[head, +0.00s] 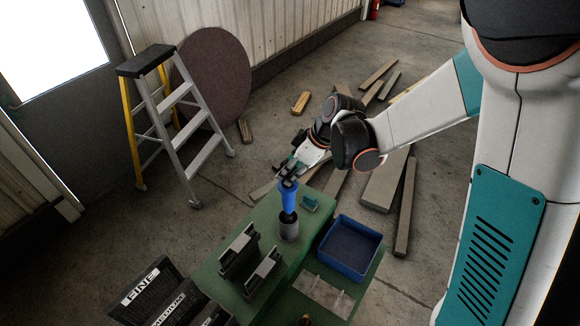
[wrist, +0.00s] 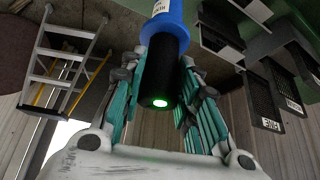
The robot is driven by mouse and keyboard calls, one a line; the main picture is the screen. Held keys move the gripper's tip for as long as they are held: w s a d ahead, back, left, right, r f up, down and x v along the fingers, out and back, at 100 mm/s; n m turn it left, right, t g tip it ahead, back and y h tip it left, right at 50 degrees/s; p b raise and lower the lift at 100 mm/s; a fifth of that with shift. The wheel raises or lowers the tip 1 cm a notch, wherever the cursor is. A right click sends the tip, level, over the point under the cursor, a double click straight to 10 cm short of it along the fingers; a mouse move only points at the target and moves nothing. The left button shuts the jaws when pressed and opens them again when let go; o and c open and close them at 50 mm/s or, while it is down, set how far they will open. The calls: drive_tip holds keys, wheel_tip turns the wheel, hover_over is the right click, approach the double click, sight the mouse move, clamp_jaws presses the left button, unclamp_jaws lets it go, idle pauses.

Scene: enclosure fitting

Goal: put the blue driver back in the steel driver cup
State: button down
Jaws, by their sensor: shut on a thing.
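The blue driver (head: 288,196) stands upright in my gripper (head: 289,180). In the wrist view the driver (wrist: 168,18) shows a blue body and a black end with a green light. The teal fingers of my gripper (wrist: 166,62) are shut around that black end. The steel driver cup (head: 289,230) is a small grey cylinder on the green bench top, directly below the driver in the head view. The driver's lower end meets the cup's rim in the picture. I cannot tell whether its tip is inside the cup.
A small teal block (head: 310,202) is close right of the cup. A blue tray (head: 349,248) is further right, and dark grey rail-like parts (head: 240,250) stand front left. Black bins (head: 150,291) are at lower left. A stepladder (head: 170,110) and loose planks (head: 385,180) are on the floor.

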sight(294, 185)
drive_tip(key=shift+f+b, duration=3.2)
drive_tip(key=shift+f, duration=0.8)
drive_tip(key=c, duration=1.1)
unclamp_jaws()
drive_tip(key=v, duration=1.2)
